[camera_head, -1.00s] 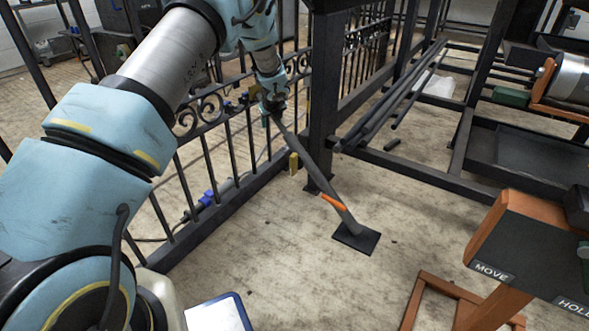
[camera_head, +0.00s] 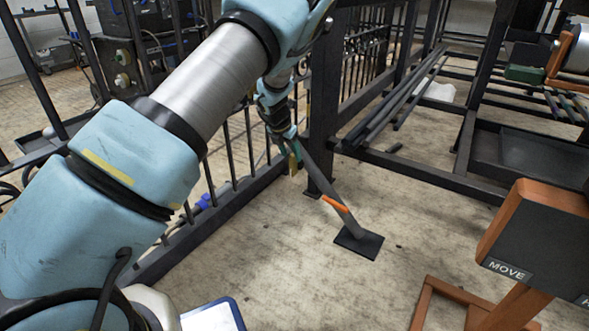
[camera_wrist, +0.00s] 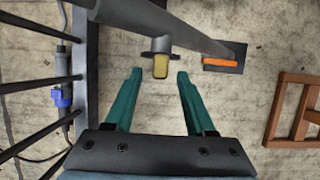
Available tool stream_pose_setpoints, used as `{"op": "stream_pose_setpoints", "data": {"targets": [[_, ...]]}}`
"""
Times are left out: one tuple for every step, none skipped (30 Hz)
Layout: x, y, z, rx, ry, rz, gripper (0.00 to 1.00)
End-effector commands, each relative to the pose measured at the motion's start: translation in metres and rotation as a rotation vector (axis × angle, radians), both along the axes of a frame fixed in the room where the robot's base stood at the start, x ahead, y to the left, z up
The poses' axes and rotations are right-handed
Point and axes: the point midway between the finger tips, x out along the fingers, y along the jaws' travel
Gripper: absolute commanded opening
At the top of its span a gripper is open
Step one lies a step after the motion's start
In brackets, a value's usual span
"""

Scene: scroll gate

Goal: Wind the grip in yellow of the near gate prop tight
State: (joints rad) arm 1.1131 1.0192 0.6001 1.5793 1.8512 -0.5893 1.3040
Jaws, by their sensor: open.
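The gate prop (camera_head: 327,176) is a grey slanted tube running from the gate down to a dark square foot plate (camera_head: 359,243) on the floor. An orange lever (camera_head: 335,204) sits on its lower part. The yellow grip (camera_wrist: 161,67) hangs from a short crosspiece on the prop in the wrist view. In the head view my gripper largely covers the yellow grip. My gripper (camera_wrist: 154,76) is open, its green fingers on either side of the grip's line and a little short of it, with nothing between them. It also shows beside the prop in the head view (camera_head: 296,165).
The dark barred gate (camera_head: 238,140) stands left of the prop, with a post (camera_head: 322,110) close behind. A blue connector on a cable (camera_wrist: 62,97) lies beyond the bars. An orange-framed box marked MOVE (camera_head: 535,240) stands right. Floor around the foot plate is clear.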

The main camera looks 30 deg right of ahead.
Motion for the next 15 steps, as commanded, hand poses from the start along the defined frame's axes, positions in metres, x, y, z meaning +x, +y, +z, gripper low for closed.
{"op": "stream_pose_setpoints", "data": {"targets": [[0.002, -0.003, -0.015, 0.001, 0.000, -0.001, 0.55], [0.003, -0.005, -0.021, 0.001, 0.000, -0.001, 0.55], [0.005, -0.008, -0.027, 0.000, -0.001, -0.002, 0.55], [0.006, -0.010, -0.032, 0.000, -0.001, -0.002, 0.55], [0.007, -0.011, -0.037, 0.001, 0.000, -0.001, 0.55], [0.008, -0.013, -0.042, 0.000, 0.000, -0.001, 0.55], [0.009, -0.015, -0.046, -0.001, -0.001, -0.001, 0.55], [0.010, -0.016, -0.049, -0.001, 0.000, 0.000, 0.55], [0.011, -0.018, -0.053, -0.001, -0.001, -0.001, 0.55], [0.011, -0.019, -0.055, -0.001, -0.001, -0.001, 0.55], [0.012, -0.020, -0.057, -0.001, -0.001, -0.001, 0.55], [0.012, -0.021, -0.060, -0.001, 0.000, 0.000, 0.55], [0.013, -0.021, -0.061, -0.001, 0.000, 0.000, 0.55], [0.013, -0.022, -0.062, -0.002, -0.001, 0.001, 0.55], [0.013, -0.022, -0.062, -0.002, -0.001, 0.001, 0.55]]}}
